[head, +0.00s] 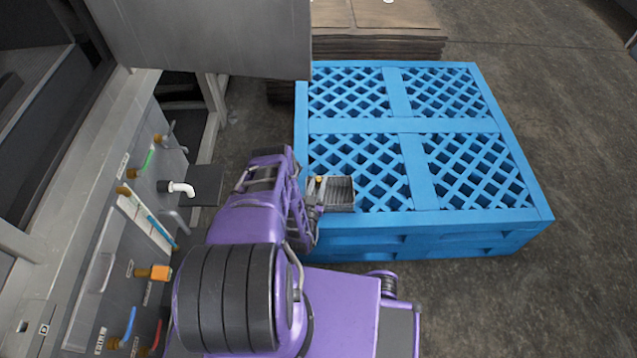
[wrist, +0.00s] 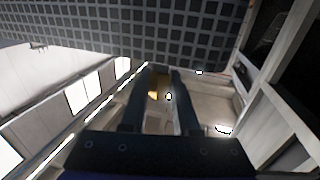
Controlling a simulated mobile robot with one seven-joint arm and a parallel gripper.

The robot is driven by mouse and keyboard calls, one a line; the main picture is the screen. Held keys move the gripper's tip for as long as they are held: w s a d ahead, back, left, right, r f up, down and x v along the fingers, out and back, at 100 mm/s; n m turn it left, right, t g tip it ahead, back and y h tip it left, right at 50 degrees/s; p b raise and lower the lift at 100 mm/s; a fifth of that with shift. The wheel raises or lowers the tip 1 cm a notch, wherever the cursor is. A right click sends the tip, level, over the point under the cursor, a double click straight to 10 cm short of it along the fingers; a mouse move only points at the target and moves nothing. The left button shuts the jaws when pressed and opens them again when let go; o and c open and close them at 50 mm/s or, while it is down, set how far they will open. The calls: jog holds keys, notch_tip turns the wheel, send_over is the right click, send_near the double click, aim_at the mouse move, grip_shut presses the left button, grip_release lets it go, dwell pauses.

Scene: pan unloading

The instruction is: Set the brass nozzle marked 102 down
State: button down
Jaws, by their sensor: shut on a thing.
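My gripper (wrist: 161,76) shows as two dark fingers in the wrist view, shut on the brass nozzle (wrist: 157,88) between them. The nozzle is a small golden shape and its 102 mark cannot be read. In the head view my gripper (head: 314,194) is at the end of my purple arm, by the near left edge of the blue pallet. A small brass spot, likely the nozzle (head: 320,180), shows there beside a small grey ribbed tray (head: 341,194). The arm hides part of the gripper. I cannot tell whether the nozzle touches anything below.
The blue lattice-topped pallet (head: 428,217) looks bare apart from the tray area. Brown stacked sheets (head: 375,45) lie behind it. A grey machine panel (head: 95,240) with coloured hoses and a white tap (head: 181,188) stands on the left. Concrete floor (head: 560,110) is open on the right.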

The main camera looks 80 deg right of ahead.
jog(key=shift+f, duration=0.55)
jog(key=c, duration=0.7)
grip_release()
jog(key=shift+o, duration=0.2)
jog(key=shift+r, duration=0.1)
